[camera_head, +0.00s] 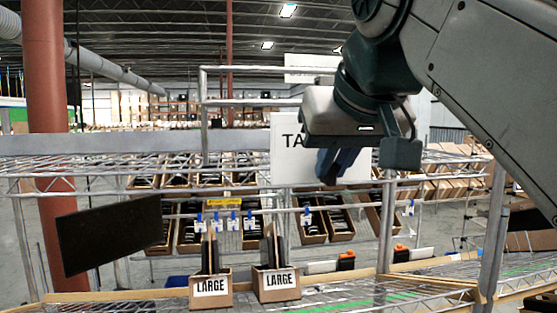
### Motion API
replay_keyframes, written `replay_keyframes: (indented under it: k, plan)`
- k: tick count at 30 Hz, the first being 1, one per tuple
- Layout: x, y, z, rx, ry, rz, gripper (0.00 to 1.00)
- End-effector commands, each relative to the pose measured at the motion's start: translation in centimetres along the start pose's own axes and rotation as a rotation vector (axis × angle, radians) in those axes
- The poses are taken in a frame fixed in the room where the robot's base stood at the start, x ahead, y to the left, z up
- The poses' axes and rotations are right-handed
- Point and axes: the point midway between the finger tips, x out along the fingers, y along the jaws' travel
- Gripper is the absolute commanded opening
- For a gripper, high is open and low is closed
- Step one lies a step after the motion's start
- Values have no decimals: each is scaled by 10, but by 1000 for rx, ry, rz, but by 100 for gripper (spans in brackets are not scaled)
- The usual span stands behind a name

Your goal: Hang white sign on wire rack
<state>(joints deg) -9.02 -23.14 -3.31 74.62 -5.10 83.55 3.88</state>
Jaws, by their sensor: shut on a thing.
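The white sign (285,165) with black letters starting "TA" shows upright in the middle of the head view, above the rack's front rail. My gripper (330,172) is shut on the white sign near its middle right. My gripper and wrist cover much of the sign's right half and the rest of its lettering. The wire rack (100,182) spans the view with metal rails and mesh shelves. Several blue and white clips (217,225) sit along its lower rail, and one more clip (306,216) sits under the sign.
Two cartons labelled LARGE (210,290) (276,283) stand on the lower shelf. A dark panel (108,235) is tilted at the left. Tilted cartons (340,224) with dark contents line the rack behind. A red-brown column (45,100) stands at the left.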

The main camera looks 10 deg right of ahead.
Motion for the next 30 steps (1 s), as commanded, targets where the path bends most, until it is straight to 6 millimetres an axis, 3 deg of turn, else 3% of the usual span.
replay_keyframes:
  k: [21, 30]
  plan:
    - [40, 1, -42, 1, 1, 1, 0]
    - [53, 1, -29, 1, 2, 1, 0]
